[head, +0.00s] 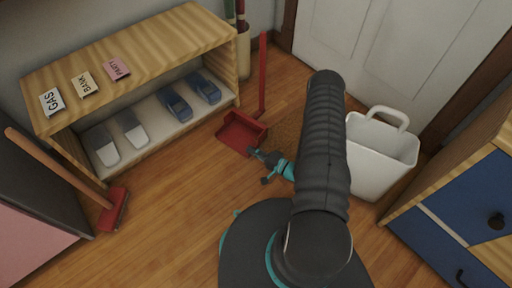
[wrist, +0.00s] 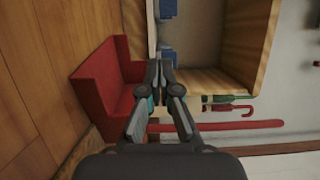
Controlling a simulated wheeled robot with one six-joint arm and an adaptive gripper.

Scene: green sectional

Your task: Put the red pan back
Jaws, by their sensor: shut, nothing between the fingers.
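The red pan (head: 238,133) is a dustpan standing on the wooden floor by the shelf's right end, with its long red handle (head: 263,75) upright. It also shows in the wrist view (wrist: 100,80), left of my fingers, with the handle (wrist: 215,126) running to the right behind them. My gripper (head: 259,165) is close to the pan's front right edge in the head view. In the wrist view its fingertips (wrist: 160,66) are together with nothing between them. Whether they touch the pan cannot be told. The fingers hide part of the pan and handle.
A wooden shelf (head: 140,52) holds grey and blue slippers and paper cards. A red broom (head: 114,210) with a wooden handle leans at left. A white basket (head: 380,160) stands right of my arm. Floor at left-centre is clear.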

